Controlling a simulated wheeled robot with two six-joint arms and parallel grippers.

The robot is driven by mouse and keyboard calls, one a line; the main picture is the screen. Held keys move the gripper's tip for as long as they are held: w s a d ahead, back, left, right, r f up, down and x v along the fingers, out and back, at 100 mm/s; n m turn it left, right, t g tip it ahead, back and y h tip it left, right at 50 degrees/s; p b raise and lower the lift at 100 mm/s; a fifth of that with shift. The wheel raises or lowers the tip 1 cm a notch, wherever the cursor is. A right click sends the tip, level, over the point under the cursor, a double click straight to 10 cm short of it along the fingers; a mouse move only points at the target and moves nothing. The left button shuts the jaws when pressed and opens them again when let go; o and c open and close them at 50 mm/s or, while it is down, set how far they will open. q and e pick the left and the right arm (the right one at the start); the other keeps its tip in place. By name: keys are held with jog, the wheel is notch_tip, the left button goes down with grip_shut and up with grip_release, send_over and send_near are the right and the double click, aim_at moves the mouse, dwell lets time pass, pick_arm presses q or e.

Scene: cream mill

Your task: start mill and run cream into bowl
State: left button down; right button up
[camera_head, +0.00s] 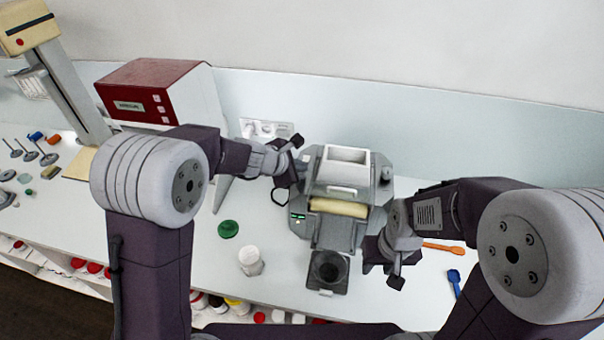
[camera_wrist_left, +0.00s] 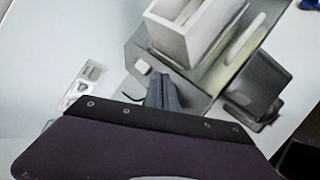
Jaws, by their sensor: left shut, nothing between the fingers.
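The grey mill (camera_head: 378,205) stands on the bench with a white hopper (camera_head: 346,160) on top, a cream-coloured roller (camera_head: 338,208) and small green lights (camera_head: 297,216) at its left front. A dark bowl (camera_head: 328,268) sits in front of it; its contents are too dark to tell. My left gripper (camera_head: 297,142) is shut and empty, at the mill's upper left. In the left wrist view the shut fingers (camera_wrist_left: 165,92) point at the mill's side, below the hopper (camera_wrist_left: 190,28); I cannot tell whether they touch. My right gripper (camera_head: 393,270) hangs right of the bowl, its jaws unclear.
A white lidded jar (camera_head: 250,260) and a green lid (camera_head: 228,229) lie left of the bowl. An orange tool (camera_head: 443,247) and a blue spatula (camera_head: 455,281) lie at right. A red and white machine (camera_head: 160,90) stands at back left. A wall outlet (camera_head: 266,129) is behind.

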aim_at(300, 175)
pick_arm(q)
jog(key=shift+f+b, duration=0.4)
dwell(0.6)
jog(key=shift+r+p, duration=0.8)
jog(key=shift+r, duration=0.1)
notch_tip(300, 175, up, 5)
jog(key=p, duration=0.4)
jog(key=shift+p, duration=0.4)
